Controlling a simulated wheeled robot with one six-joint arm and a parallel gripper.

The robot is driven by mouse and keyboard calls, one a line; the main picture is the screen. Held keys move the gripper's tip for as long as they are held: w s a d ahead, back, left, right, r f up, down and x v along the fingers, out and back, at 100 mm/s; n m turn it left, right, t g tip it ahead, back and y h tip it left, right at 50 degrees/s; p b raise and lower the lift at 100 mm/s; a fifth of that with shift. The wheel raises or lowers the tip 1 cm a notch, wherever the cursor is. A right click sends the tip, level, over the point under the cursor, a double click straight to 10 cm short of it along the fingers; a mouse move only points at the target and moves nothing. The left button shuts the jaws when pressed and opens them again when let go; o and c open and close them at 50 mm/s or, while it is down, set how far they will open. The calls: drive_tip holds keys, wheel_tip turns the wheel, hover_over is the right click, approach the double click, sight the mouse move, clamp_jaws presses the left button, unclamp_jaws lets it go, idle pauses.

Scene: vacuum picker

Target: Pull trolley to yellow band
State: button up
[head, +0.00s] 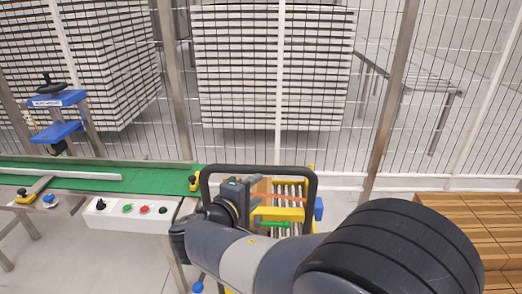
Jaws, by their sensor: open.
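The trolley (311,186) stands in the lower middle of the head view, beside the end of the green conveyor. It has a black looped handle (262,168), a yellow frame and metal rollers. My gripper (258,193) is open and shows inside the outline of the handle loop, in front of the rollers. I see no clear grip on the handle, and I cannot tell whether they touch. My arm hides the lower and near parts of the trolley. No yellow band on the floor can be made out.
A green conveyor (80,182) with a white button panel (130,212) runs at the left. A wire fence (385,100) stands behind, with stacked white sheets (270,70) beyond it. Wooden slats (460,212) lie at the right. Grey floor shows between trolley and slats.

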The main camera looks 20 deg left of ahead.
sight(256, 172)
drive_tip(key=shift+t+y, duration=0.3)
drive_tip(key=shift+t, duration=0.1)
drive_tip(key=w, duration=0.3)
drive_tip(key=w+a, duration=0.1)
drive_tip(key=w, duration=0.3)
drive_tip(key=w+p, duration=0.1)
drive_tip(key=w, duration=0.2)
drive_tip(key=shift+w+a+f, duration=0.15)
drive_tip(key=shift+f, duration=0.1)
drive_tip(key=shift+c, duration=0.4)
clamp_jaws()
